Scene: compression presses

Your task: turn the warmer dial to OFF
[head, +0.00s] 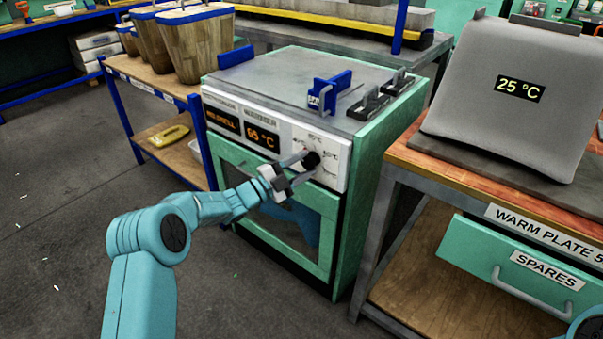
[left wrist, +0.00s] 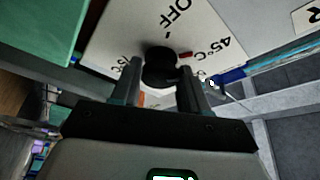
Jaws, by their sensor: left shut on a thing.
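The warmer (head: 335,215) is a green cabinet with a white front panel and a glass door. Its black dial (head: 312,159) is at the right of the panel, among printed temperature marks. In the left wrist view the dial (left wrist: 160,68) sits on a white plate marked OFF, 45 °C and 75 °C. A small red mark shows at the dial's edge, on the side towards 45 °C. My left gripper (head: 302,164) is shut on the dial, one finger on each side; it also shows in the left wrist view (left wrist: 160,84). My right gripper is not in view.
Orange displays on the panel (head: 262,136) include one reading 65 °C. A bench with a grey covered unit (head: 500,100) reading 25 °C stands to the right. The floor at left is mostly clear.

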